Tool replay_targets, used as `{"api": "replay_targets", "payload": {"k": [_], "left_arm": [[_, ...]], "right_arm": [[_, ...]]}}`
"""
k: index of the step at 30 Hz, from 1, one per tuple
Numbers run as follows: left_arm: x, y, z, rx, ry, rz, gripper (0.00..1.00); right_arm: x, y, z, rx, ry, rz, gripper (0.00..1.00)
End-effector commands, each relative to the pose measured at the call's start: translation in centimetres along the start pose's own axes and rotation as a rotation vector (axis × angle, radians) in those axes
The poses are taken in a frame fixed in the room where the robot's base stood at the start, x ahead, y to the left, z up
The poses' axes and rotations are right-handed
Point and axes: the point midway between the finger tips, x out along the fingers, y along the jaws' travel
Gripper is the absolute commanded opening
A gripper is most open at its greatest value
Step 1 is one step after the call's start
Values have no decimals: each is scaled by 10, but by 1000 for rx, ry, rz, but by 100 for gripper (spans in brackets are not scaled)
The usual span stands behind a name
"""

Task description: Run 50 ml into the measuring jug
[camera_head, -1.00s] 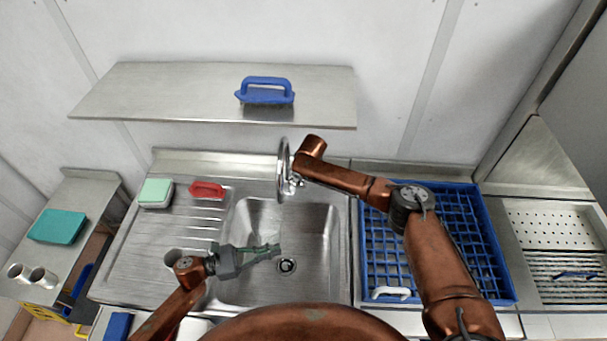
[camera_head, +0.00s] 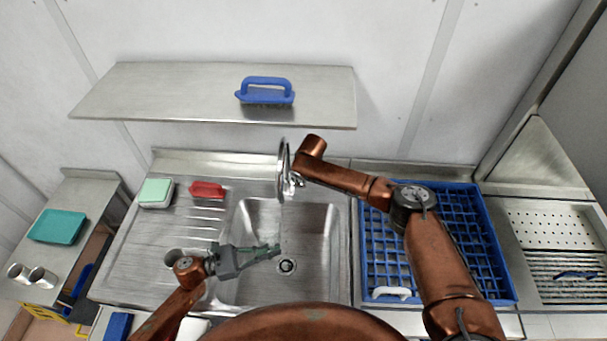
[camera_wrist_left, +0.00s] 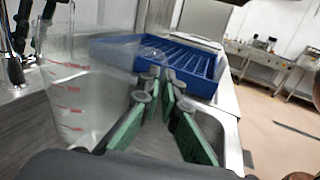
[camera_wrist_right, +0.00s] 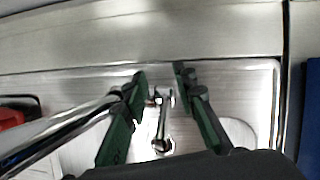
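The clear measuring jug (camera_wrist_left: 75,95) with red marks fills the left of the left wrist view; I cannot make out its water level. My left gripper (camera_wrist_left: 158,80) has its green fingers close together at the jug's right side and appears shut on it, though the contact is unclear. In the head view this gripper (camera_head: 272,251) is over the sink (camera_head: 310,225). The chrome tap (camera_head: 284,165) stands behind the sink. My right gripper (camera_wrist_right: 160,78) is at the tap, fingers apart, with the chrome lever (camera_wrist_right: 163,120) between them; my arm hides it in the head view.
A blue rack (camera_head: 470,215) stands right of the sink under my right arm. A red-handled brush (camera_head: 207,189) and a green-topped block (camera_head: 156,192) are on the drainer. A blue-handled brush (camera_head: 266,91) is on the shelf (camera_head: 180,88). The drain (camera_head: 287,266) shows in the sink.

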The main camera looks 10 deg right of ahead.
Motion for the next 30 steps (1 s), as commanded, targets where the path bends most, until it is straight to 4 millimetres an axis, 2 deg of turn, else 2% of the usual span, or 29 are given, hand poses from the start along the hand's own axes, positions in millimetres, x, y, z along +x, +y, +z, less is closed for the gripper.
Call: {"api": "replay_targets", "payload": {"k": [12,15,25,30], "left_arm": [[0,0,0,0,-1,0,0],[0,0,0,0,0,0,0],[0,0,0,0,0,0,0],[0,0,0,0,0,0,0]], "right_arm": [[-59,0,2,-1,-2,2,26],[-68,0,1,-1,-1,0,26],[-73,0,1,0,-1,0,26],[-68,2,-9,57,28,20,15]]}}
